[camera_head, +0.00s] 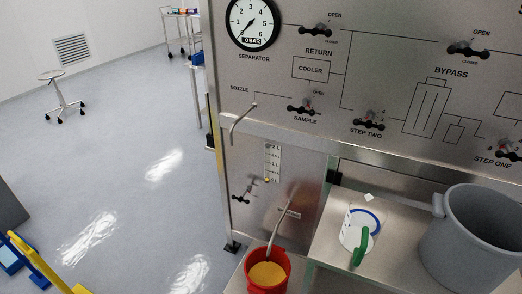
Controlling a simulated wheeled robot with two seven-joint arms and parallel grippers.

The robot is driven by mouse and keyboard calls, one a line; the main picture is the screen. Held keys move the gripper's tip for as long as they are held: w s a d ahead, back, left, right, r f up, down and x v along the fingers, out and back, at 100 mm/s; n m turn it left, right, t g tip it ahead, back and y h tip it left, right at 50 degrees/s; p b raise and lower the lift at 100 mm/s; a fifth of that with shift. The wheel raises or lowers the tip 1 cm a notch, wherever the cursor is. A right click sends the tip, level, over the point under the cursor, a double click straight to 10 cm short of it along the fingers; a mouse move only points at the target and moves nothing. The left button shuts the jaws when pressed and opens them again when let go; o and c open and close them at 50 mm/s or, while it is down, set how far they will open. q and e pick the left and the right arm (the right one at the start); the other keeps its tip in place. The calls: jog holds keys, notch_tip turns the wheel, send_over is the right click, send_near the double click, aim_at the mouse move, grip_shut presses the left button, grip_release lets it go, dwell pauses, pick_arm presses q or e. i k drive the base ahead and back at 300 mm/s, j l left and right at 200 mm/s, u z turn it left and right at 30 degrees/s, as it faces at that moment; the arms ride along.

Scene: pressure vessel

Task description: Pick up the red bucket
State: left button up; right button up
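The red bucket (257,254) stands at the bottom centre of the head view, on a low metal shelf in front of the steel panel. It is upright and holds something orange-yellow. A bent metal pipe (286,230) comes down from the panel and its end is over or inside the bucket. The lower edge of the bucket is cut off by the frame. Neither of my grippers shows in this view.
A grey bucket (470,240) and a white jug with a green handle (361,246) stand on the steel counter to the right. The panel (380,80) with valves and a gauge (252,22) rises behind. Clear floor lies left; a yellow-and-blue object (40,264) is at lower left.

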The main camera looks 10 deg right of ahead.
aim_at(263, 276)
jog(key=l+z, duration=0.1)
jog(key=z, duration=1.1)
jog(key=k+j+u, duration=0.35)
jog(key=j+u, duration=0.15)
